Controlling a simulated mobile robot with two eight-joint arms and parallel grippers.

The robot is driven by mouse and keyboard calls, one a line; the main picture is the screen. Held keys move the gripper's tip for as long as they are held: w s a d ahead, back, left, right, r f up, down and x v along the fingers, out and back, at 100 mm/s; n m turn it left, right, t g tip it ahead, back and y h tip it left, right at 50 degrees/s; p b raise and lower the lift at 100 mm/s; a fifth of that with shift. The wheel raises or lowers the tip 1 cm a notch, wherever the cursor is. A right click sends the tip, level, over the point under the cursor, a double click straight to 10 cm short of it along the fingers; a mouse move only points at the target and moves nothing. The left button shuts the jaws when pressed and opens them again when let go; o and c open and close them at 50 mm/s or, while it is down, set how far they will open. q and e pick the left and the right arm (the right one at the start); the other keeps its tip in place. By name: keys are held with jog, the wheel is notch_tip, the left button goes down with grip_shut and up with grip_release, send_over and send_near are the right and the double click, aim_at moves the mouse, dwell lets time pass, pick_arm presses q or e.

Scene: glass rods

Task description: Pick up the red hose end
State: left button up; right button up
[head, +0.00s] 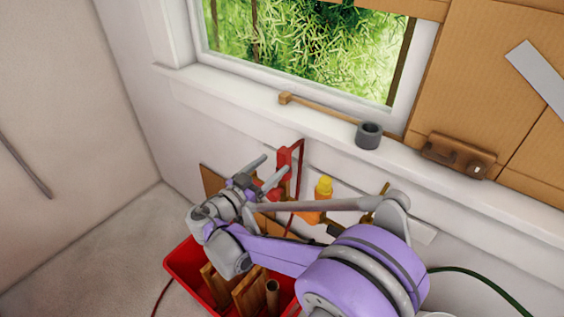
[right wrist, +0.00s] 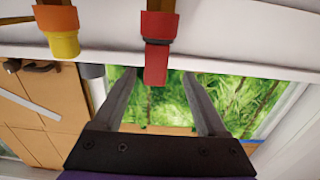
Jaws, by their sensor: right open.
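The red hose end (right wrist: 157,50) shows in the right wrist view, with its narrow tip between and in front of my fingers. In the head view the red hose end (head: 284,158) is by the wall below the windowsill, with a dark red hose looping beside it. My right gripper (head: 276,163) is open, its two grey fingers pointing toward the red end. In the right wrist view my right gripper (right wrist: 159,76) has a finger on each side of the tip, with gaps; nothing is gripped. My arm hides part of the area below. My left gripper is not in view.
A yellow and orange hose end (head: 324,188) is right of the red one. A red crate (head: 182,267) with wooden pieces stands below my arm. A green hose (head: 480,275) runs at lower right.

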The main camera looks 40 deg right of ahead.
aim_at(280, 159)
jog(key=shift+s+p+x, duration=0.15)
jog(key=shift+p+x, duration=0.05)
jog(key=shift+x, duration=1.15)
jog(key=shift+s+p+x, duration=0.1)
jog(key=shift+p+x, duration=0.05)
jog(key=shift+x, duration=1.25)
jog(key=shift+r, duration=0.2)
grip_shut()
